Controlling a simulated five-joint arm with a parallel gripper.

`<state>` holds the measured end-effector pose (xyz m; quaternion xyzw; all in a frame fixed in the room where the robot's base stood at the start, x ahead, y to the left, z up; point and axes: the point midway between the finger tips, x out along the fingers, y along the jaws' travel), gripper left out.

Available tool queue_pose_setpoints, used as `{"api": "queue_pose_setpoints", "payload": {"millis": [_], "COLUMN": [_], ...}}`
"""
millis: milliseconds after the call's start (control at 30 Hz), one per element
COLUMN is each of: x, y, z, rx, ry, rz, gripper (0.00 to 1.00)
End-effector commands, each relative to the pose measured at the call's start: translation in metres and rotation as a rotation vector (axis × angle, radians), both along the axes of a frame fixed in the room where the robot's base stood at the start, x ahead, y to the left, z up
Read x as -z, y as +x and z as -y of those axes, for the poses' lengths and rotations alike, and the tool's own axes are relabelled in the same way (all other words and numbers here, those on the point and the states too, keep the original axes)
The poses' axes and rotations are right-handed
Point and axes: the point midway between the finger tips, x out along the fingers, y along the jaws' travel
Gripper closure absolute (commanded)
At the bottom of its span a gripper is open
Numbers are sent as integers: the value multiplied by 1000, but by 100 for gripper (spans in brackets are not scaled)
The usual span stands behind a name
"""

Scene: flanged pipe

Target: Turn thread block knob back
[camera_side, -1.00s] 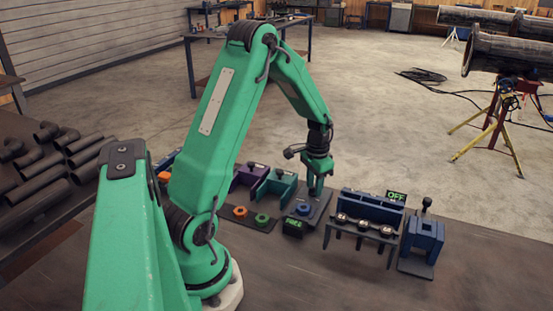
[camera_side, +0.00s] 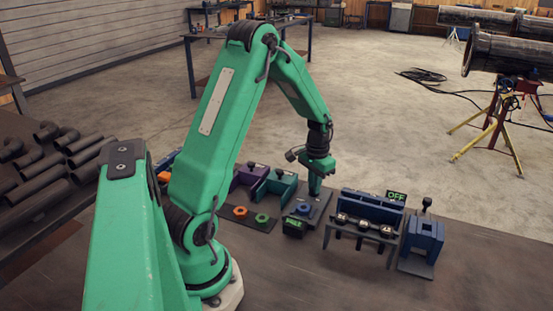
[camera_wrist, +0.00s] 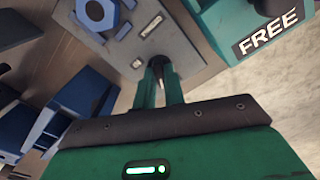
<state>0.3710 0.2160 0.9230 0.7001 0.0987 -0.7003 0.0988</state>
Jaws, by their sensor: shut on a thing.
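The thread block shows as a grey plate (camera_side: 318,212) with a blue hex nut (camera_side: 304,208) on it. In the wrist view the plate (camera_wrist: 187,32) carries the blue nut (camera_wrist: 96,10) at the upper left. My gripper (camera_wrist: 160,72) points down at the plate, its two green fingers close together. It is shut on the dark knob, which is mostly hidden between and behind the fingertips. In the side view my gripper (camera_side: 315,190) stands at the far part of the plate, and the knob cannot be seen there.
A teal block (camera_wrist: 225,25) with a FREE label is close beside the plate. A small green-lit display (camera_side: 293,226) stands at its front. A blue rack (camera_side: 372,208) with an OFF sign and a blue stand (camera_side: 423,240) are to the right. Orange (camera_side: 240,212) and green nuts (camera_side: 262,218) lie left.

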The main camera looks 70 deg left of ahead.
Motion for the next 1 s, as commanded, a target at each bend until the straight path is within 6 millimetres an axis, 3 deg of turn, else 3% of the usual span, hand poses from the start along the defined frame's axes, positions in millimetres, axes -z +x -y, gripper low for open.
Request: {"api": "queue_pose_setpoints", "payload": {"millis": [500,1000], "x": [-1,-1], "y": [1,1], "z": [0,0], "rx": [-396,-523], "ry": [0,1], "rz": [1,2], "gripper": [100,100]}}
